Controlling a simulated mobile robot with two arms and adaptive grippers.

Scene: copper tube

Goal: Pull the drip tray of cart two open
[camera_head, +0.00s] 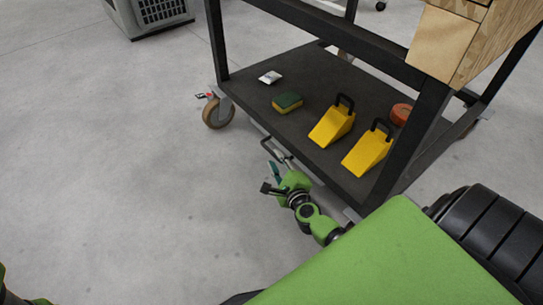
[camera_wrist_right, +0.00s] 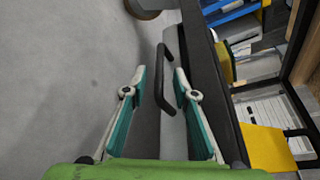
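The cart (camera_head: 245,92) has a dark lower shelf. A dark bar handle (camera_head: 268,147) sticks out from low on its near side, just below the shelf edge; the drip tray itself is mostly hidden under the shelf. In the right wrist view the handle (camera_wrist_right: 162,78) stands out from a narrow grey front. My right gripper (camera_head: 272,180) is close to the handle. In the wrist view its teal-padded fingers (camera_wrist_right: 160,72) are apart, one on each side of the handle, with gaps. My left gripper is not in view.
The shelf holds two yellow wedges (camera_head: 333,125) (camera_head: 368,152), a sponge (camera_head: 287,103), a small white item (camera_head: 270,77) and an orange roll (camera_head: 401,114). A caster (camera_head: 218,113) stands at the left corner. The floor (camera_head: 110,170) left of the cart is clear.

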